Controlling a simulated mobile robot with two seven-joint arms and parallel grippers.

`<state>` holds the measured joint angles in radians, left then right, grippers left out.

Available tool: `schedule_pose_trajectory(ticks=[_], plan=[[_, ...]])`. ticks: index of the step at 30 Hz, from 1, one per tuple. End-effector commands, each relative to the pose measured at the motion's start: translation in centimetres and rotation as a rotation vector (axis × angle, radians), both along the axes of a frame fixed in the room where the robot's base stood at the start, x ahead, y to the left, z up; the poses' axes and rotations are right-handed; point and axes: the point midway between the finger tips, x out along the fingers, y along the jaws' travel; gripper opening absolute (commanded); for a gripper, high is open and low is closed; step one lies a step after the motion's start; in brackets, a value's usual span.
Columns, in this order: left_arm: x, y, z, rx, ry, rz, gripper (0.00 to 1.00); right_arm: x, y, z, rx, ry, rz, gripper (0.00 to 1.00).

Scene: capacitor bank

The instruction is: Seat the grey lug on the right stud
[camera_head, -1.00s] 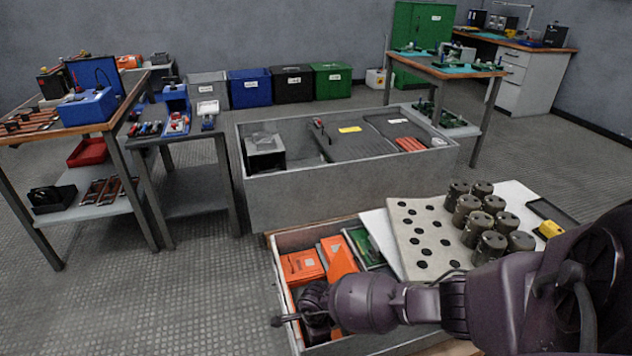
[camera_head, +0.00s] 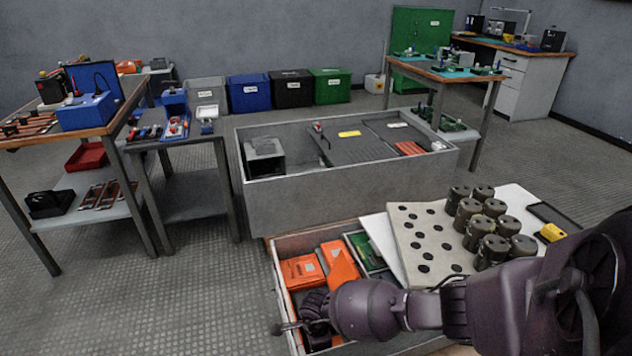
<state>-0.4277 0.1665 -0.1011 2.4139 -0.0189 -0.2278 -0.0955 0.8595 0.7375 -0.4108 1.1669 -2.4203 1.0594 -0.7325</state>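I cannot make out the grey lug or the right stud in this view. Several dark olive cylinders (camera_head: 492,250) stand at the right, beside a pale board with dark round holes (camera_head: 408,226). My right arm comes in from the right across the front. My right gripper (camera_head: 290,328) is over the left part of an open drawer (camera_head: 277,262), near its front edge. It is dark, partly hidden by its own wrist, and its opening cannot be made out. My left gripper is not in view.
The drawer holds orange boxes (camera_head: 303,270) and a green board (camera_head: 364,249). A large grey open bin (camera_head: 330,200) stands behind it. Workbenches with tools (camera_head: 100,125) are at the left, and another bench (camera_head: 447,72) is at the back right. The floor at front left is clear.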

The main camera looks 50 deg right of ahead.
Motion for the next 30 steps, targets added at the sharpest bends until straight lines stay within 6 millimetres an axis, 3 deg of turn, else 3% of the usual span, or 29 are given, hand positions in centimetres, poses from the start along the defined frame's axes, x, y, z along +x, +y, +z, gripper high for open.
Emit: schedule_pose_trajectory(ticks=[27, 28, 30], plan=[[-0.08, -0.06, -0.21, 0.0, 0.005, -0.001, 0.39, -0.05, -0.02, -0.39, 0.0, 0.001, 0.0, 0.05], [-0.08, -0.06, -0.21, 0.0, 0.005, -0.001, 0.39, -0.05, -0.02, -0.39, 0.0, 0.001, 0.0, 0.29], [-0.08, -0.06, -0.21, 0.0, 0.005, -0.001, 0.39, -0.05, -0.02, -0.39, 0.0, 0.001, 0.0, 0.4]])
